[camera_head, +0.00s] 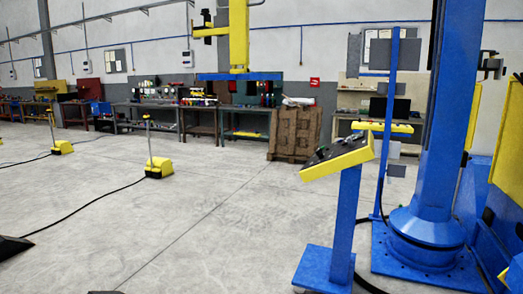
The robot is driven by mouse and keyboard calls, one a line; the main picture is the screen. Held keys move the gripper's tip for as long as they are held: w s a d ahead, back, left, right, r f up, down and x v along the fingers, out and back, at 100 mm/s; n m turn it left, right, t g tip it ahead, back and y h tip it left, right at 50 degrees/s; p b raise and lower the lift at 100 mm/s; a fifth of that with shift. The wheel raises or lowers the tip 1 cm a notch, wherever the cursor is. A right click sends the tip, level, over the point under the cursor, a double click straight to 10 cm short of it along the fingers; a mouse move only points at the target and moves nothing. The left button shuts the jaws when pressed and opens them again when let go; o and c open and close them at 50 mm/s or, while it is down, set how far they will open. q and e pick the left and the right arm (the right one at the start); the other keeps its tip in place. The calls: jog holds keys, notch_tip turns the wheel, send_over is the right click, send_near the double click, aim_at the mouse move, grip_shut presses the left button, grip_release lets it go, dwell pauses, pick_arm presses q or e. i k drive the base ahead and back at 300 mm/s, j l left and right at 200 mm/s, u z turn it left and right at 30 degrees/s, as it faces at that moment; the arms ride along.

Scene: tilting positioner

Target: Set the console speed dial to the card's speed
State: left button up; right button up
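The console (338,160) is a yellow sloped panel on a blue post (345,220) with a blue foot plate, right of the middle. Dark controls (324,152) show on its top face, seen at a low angle. They are too small to tell which is the speed dial or how it is set. I cannot make out a speed card for certain; a grey plate (397,170) hangs on the thin blue post behind the console, with no readable text. Neither of my grippers is in view.
A thick blue column (444,130) on a bolted base (427,262) stands right of the console. Yellow foot pedals (159,167) with black cables lie on the floor at left. A brown crate stack (296,135) and workbenches are behind. The middle floor is clear.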

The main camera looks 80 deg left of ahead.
aim_at(319, 153)
jog(key=u, duration=2.1)
jog(key=i, duration=0.15)
